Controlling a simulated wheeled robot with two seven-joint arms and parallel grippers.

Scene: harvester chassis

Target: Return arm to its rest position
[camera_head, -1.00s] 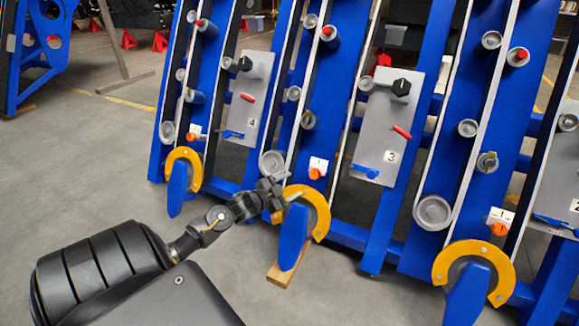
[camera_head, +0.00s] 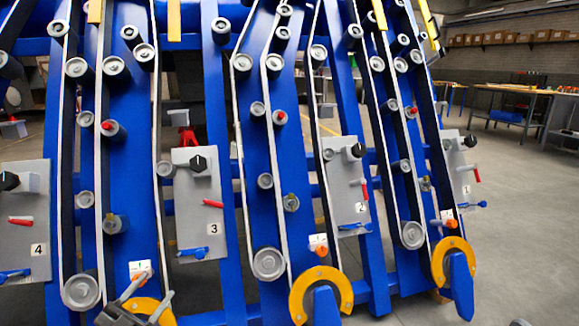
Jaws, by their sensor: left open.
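My left gripper (camera_head: 148,293) shows at the bottom left edge, cut off by the frame. Its two grey fingers are spread apart with nothing between them. It is in front of a yellow ring guard (camera_head: 152,309) and just below a white plate with an orange knob (camera_head: 141,270). I cannot tell whether it touches the guard. The rest of my left arm is out of view. My right gripper is not in view.
The blue harvester chassis (camera_head: 130,190) with belts and rollers fills the left and middle. Yellow guards (camera_head: 297,301) and (camera_head: 440,262) stick out at its foot. Grey panels carry numbers, including panel 3 (camera_head: 205,185). Open floor (camera_head: 530,220) and workbenches (camera_head: 508,108) lie right.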

